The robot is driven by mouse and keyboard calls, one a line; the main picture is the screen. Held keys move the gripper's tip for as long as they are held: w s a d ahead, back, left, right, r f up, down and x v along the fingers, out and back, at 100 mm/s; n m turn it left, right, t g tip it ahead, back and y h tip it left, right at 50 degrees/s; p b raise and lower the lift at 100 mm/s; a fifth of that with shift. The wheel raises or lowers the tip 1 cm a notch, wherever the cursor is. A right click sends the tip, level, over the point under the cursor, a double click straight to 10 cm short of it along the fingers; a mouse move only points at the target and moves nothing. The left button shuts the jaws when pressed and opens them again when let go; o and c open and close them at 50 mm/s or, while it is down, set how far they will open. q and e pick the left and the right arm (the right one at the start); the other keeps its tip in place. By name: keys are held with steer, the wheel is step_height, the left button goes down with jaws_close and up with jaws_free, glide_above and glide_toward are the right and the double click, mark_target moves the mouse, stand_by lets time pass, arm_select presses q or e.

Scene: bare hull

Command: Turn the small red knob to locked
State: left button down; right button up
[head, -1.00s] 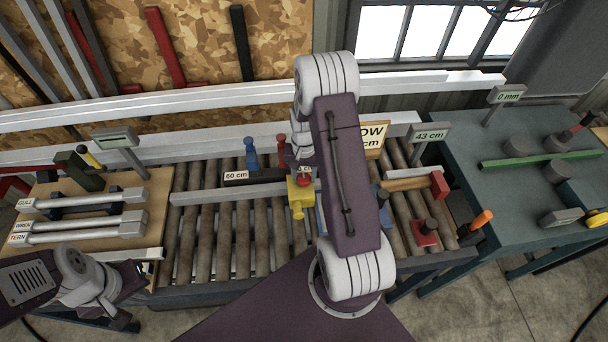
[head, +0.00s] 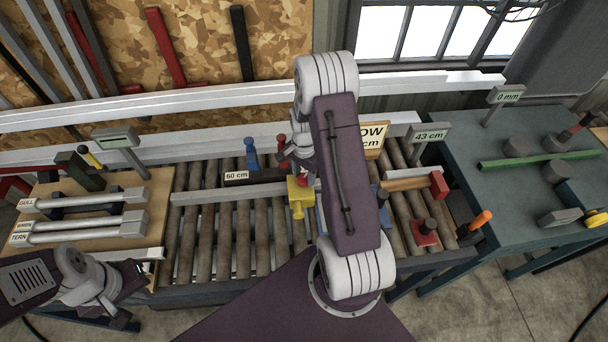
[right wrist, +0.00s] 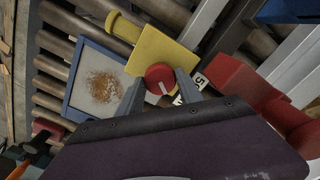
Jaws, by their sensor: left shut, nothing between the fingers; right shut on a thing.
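The small red knob (right wrist: 159,77) sits on a yellow block (right wrist: 168,48) in the right wrist view; its top bears a short white line. The tips of my right gripper (right wrist: 160,86) close on the knob from both sides. White labels with dark marks (right wrist: 200,82) show beside the right finger, partly covered. The locked mark cannot be made out. My left gripper (head: 143,277) is shut and empty at the lower left, away from the block.
The block stands by a pale rail (head: 225,192) over rollers (head: 235,240). A blue-framed tray (right wrist: 98,84) and a red part (right wrist: 245,85) flank it closely. A board with metal bars (head: 90,228) lies left.

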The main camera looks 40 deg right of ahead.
mark_target(304, 178)
steer(key=m, duration=0.5)
steer(key=shift+w+m, duration=0.1)
steer(key=shift+m, duration=0.2)
steer(key=m, duration=0.5)
steer(key=shift+m, duration=0.3)
steer(key=o, duration=1.4)
steer(key=shift+r, duration=0.1)
step_height(304, 178, up, 9)
steer(key=shift+b, duration=0.45)
